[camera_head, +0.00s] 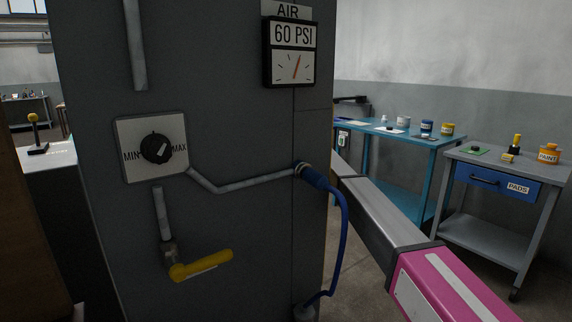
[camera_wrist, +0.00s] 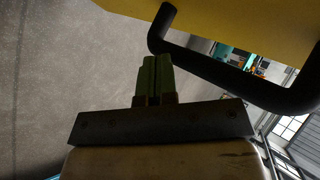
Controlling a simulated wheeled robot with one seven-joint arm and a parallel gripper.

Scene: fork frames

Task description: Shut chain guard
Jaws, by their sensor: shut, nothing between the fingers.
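In the wrist view, a yellow panel (camera_wrist: 245,25) fills the top right. A black bar handle (camera_wrist: 225,75) is fixed on it. This looks like the chain guard, though only part of it shows and I cannot tell how far open it stands. My gripper (camera_wrist: 157,60) has its green fingers together and empty. The fingertips are just below the left bend of the handle in the picture. I cannot tell whether they touch it. The head view shows neither the yellow panel nor my gripper.
In the head view, a dark grey cabinet carries a dial (camera_head: 155,148), a 60 PSI gauge (camera_head: 291,53), a yellow lever (camera_head: 201,265) and a blue hose (camera_head: 343,220). Behind my arm stand a blue table (camera_head: 400,137) and a grey cart (camera_head: 500,165).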

